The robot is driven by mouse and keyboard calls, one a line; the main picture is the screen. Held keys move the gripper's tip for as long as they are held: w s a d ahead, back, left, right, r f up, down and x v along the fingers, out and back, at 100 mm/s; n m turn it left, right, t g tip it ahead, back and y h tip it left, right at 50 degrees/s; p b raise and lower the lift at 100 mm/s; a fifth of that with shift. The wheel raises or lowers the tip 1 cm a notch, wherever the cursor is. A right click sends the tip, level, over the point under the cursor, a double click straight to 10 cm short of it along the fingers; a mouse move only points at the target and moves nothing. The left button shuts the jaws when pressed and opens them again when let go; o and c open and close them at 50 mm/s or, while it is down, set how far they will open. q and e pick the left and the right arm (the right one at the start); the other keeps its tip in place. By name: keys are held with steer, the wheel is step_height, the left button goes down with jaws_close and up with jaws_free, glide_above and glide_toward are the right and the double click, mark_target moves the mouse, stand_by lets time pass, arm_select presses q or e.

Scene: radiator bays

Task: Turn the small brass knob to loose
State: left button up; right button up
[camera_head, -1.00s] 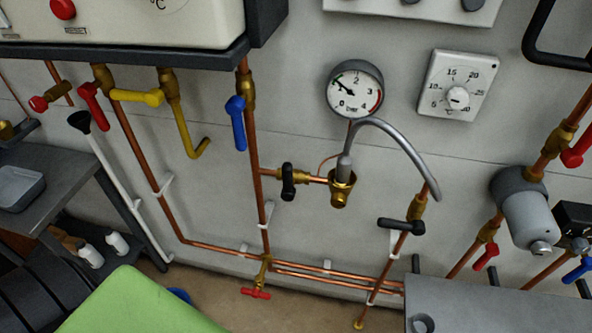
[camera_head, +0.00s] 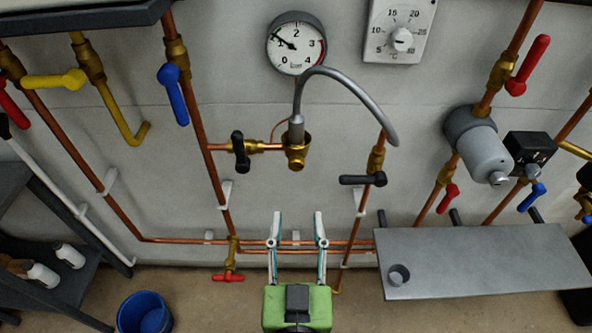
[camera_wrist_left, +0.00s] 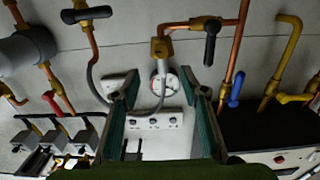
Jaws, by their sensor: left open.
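A small brass knob (camera_head: 296,166) sits at the lower front of a brass fitting on the wall, below the grey hose end. The fitting (camera_wrist_left: 161,48) also shows in the left wrist view, upside down, above the space between the fingers. I cannot read any marking on the knob. My left gripper (camera_head: 298,216) is open and empty, its two fingers pointing up the picture below the knob and apart from it. In the left wrist view the fingers of the gripper (camera_wrist_left: 160,92) frame the hose and gauge. My right gripper is not in view.
A black-handled valve (camera_head: 239,152) is left of the fitting, and another (camera_head: 364,180) is to its right. The grey hose (camera_head: 350,84) arches above. A pressure gauge (camera_head: 296,44) hangs higher up. A grey shelf (camera_head: 470,262) juts out at the lower right; a blue bucket (camera_head: 145,312) stands lower left.

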mark_target(296, 167)
arm_select(q)
steer(key=w, duration=0.4)
steer(key=w+p, duration=0.1)
steer(key=w, duration=0.7)
steer(key=shift+w+a+r+p, duration=0.1)
steer(key=shift+w+r+p, duration=0.1)
steer(key=shift+r+p, duration=0.1)
steer(key=shift+w+f, duration=0.1)
steer(key=shift+w, duration=0.6)
steer(key=c, duration=1.1)
